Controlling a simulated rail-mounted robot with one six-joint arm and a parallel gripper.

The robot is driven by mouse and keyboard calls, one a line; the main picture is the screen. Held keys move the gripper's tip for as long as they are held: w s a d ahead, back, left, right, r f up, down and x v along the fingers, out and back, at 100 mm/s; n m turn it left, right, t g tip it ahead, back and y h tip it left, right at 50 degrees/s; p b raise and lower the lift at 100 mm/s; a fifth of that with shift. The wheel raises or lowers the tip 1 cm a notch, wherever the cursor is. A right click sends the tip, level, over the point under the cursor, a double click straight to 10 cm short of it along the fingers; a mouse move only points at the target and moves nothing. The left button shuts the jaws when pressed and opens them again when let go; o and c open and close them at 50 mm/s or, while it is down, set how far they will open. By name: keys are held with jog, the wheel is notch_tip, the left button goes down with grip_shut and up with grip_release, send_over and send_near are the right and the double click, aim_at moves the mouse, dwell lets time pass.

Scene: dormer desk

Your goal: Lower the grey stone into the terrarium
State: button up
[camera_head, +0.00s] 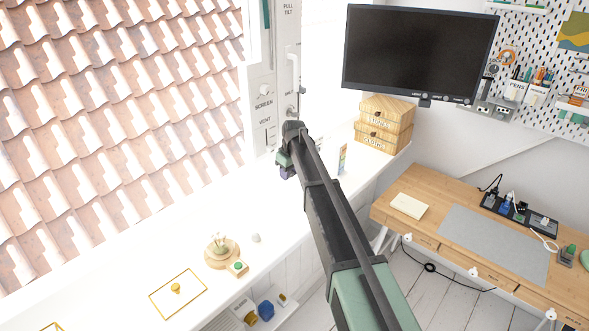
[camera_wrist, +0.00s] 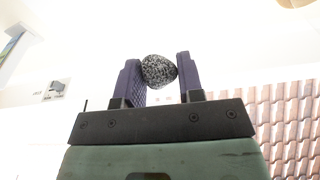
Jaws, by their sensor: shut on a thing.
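The grey stone (camera_wrist: 159,71) is rounded and speckled black and white. In the wrist view it sits between the two dark purple fingers of my gripper (camera_wrist: 157,62), which is shut on it. In the head view my gripper (camera_head: 286,169) is at the far end of my arm, over the white ledge; the stone is hidden there. A thin gold-edged rectangle with a gold knob (camera_head: 178,289) lies on the ledge towards the front; it looks like a glass lid. Another gold edge (camera_head: 46,327) shows at the bottom left corner, mostly out of frame, and may be the terrarium.
Wooden boxes (camera_head: 384,125) stand at the far end. The ledge between tray and gripper is mostly clear.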

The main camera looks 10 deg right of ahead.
jog(key=s+a+f+b, duration=0.1)
jog(key=s+a, duration=1.5)
jog(key=a, duration=0.6)
jog(key=s+a+f+b, duration=0.1)
jog(key=s+a, duration=1.5)
jog(key=a, duration=0.7)
jog(key=s+a+f+b, duration=0.1)
jog(key=s+a+b, duration=0.1)
jog(key=s+a, duration=1.4)
jog(key=a, duration=0.6)
jog(key=shift+s+a+f, duration=0.15)
jog(key=shift+f, duration=0.2)
jog(key=shift+f+b, duration=4.25)
jog(key=shift+f, duration=0.05)
jog(key=shift+f+b, duration=0.95)
jog(key=o, duration=1)
jog(key=shift+r, duration=0.1)
